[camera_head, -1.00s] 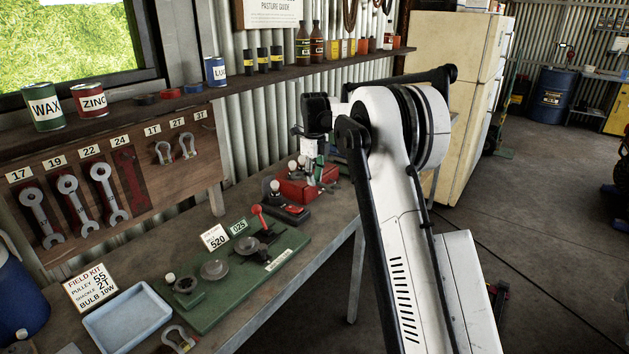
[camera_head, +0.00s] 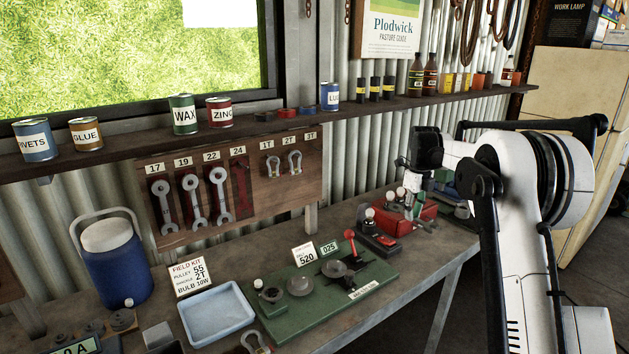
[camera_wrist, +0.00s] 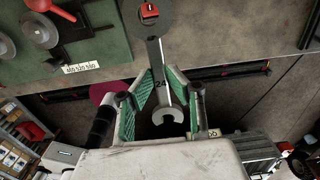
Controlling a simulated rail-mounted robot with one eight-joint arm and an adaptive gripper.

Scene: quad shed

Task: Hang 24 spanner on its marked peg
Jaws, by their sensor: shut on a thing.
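A grey steel spanner (camera_wrist: 157,72) marked 24 shows in the wrist view. My gripper (camera_wrist: 162,76) is shut on its handle with green-padded fingers. The open jaw lies between the fingers toward my palm, and the round end points away. In the head view my gripper (camera_head: 418,190) hangs over the far part of the bench, near a red box; the spanner is hard to make out there. The wooden tool board (camera_head: 215,203) is to the left on the wall. The red spanner-shaped marking (camera_head: 240,190) under label 24 is bare; the peg itself is too small to make out.
Spanners (camera_head: 193,202) hang under 17, 19 and 22; two shackles (camera_head: 295,162) hang to the right. A shelf (camera_head: 150,140) with cans runs above. A green fixture board (camera_head: 370,290), a blue tray (camera_head: 218,312) and a blue jug (camera_head: 108,262) occupy the bench below.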

